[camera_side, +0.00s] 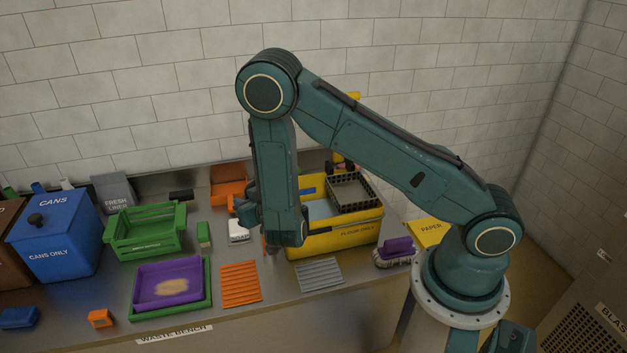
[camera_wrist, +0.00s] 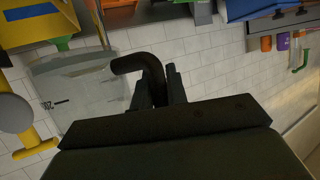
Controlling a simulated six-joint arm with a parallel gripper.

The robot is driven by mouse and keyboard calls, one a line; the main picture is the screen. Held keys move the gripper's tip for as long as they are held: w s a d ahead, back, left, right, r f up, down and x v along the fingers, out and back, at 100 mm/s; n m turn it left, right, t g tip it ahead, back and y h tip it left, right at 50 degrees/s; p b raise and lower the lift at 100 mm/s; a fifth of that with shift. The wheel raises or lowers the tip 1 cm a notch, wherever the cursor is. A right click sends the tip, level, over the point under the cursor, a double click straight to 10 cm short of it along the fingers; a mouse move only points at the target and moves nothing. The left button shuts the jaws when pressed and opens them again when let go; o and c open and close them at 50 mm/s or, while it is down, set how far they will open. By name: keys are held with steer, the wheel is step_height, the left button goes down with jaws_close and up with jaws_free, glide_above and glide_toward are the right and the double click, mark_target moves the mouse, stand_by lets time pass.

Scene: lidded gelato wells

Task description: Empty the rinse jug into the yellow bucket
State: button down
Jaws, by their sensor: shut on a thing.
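The rinse jug (camera_wrist: 85,92) is a clear, greyish vessel with a dark curved handle in the wrist view. My gripper (camera_wrist: 160,84) is shut on that handle, with one finger on each side. The yellow bucket (camera_side: 335,241) stands on the bench in the side view, and its front lettering appears to read "FLOOR ONLY". A dark grid basket sits at its right side, over the opening. A yellow part, apparently the bucket (camera_wrist: 30,28), shows at the wrist view's top left. I cannot tell the jug's exact tilt or contents.
A purple tray (camera_side: 170,286) lies on a green one at the front. Beside it are an orange ribbed mat (camera_side: 240,284) and a grey ribbed mat (camera_side: 319,274). A green crate (camera_side: 146,231) and blue cans bin (camera_side: 55,246) stand left. A purple brush (camera_side: 397,249) lies right.

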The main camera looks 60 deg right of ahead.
steer(key=f, duration=0.4)
steer(key=shift+s+a+f, duration=0.1)
steer(key=shift+s+a, duration=0.05)
steer(key=shift+s, duration=0.15)
steer(key=shift+d+r+m+y, duration=0.15)
steer(key=shift+r+m+y, duration=0.6)
steer(key=shift+r, duration=0.4)
steer(key=shift+d+r+m+y, duration=0.15)
steer(key=shift+r+m+y, duration=0.6)
steer(key=shift+r, duration=0.35)
steer(key=shift+r, duration=0.15)
steer(key=shift+d+m+y, duration=0.35)
steer(key=shift+m+y, duration=0.05)
steer(key=shift+m, duration=0.1)
steer(key=shift+s+d, duration=0.1)
steer(key=shift+d+m+y, duration=0.2)
steer(key=shift+m+y, duration=0.1)
